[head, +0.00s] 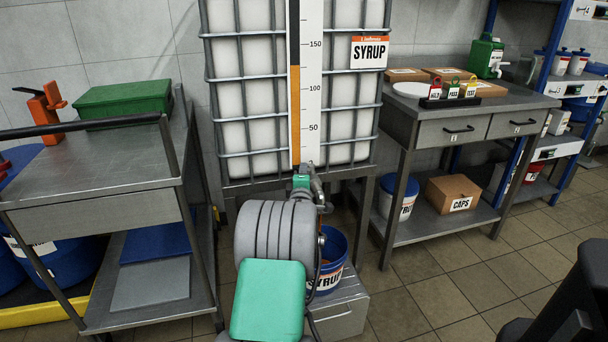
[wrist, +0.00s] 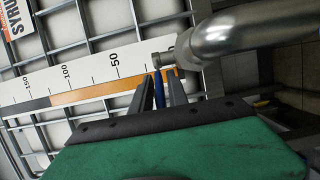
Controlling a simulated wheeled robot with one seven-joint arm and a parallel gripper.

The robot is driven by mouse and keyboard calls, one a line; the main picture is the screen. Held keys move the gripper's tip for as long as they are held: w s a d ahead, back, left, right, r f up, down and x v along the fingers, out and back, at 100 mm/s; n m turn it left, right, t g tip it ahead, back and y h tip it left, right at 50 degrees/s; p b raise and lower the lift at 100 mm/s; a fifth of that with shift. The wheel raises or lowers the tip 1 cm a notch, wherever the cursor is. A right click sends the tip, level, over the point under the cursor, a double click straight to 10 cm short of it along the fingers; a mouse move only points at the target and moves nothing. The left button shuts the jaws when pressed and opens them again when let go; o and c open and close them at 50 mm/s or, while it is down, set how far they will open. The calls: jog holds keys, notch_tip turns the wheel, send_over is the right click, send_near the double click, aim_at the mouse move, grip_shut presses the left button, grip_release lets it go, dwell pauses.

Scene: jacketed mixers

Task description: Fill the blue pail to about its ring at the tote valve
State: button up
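The blue pail (head: 334,246) with a SYRUP label stands on a grey step (head: 342,305) below the tote, partly hidden by my arm. Its fill level and ring cannot be made out. The white caged tote (head: 245,95) carries a SYRUP sign (head: 369,52) and a level scale (head: 308,100) with an orange column. The metal valve pipe (wrist: 225,38) is close in the wrist view. My gripper (wrist: 160,84) has its fingers on either side of a thin blue bar (wrist: 159,90), seemingly the valve handle. Whether they press on it cannot be told. In the head view my arm mostly hides the valve.
A steel cart (head: 75,180) with a green box (head: 124,100) and an orange tool (head: 45,108) stands at left. Tiled floor (head: 430,290) is open at the right front.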

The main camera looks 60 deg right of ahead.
jog(key=shift+o, duration=1)
jog(key=shift+w+a, duration=0.15)
jog(key=shift+w, duration=0.1)
jog(key=p+v, duration=0.1)
jog(key=v, duration=0.6)
jog(key=shift+s+a+p, duration=0.15)
jog(key=shift+a+p, duration=0.15)
jog(key=shift+a, duration=0.05)
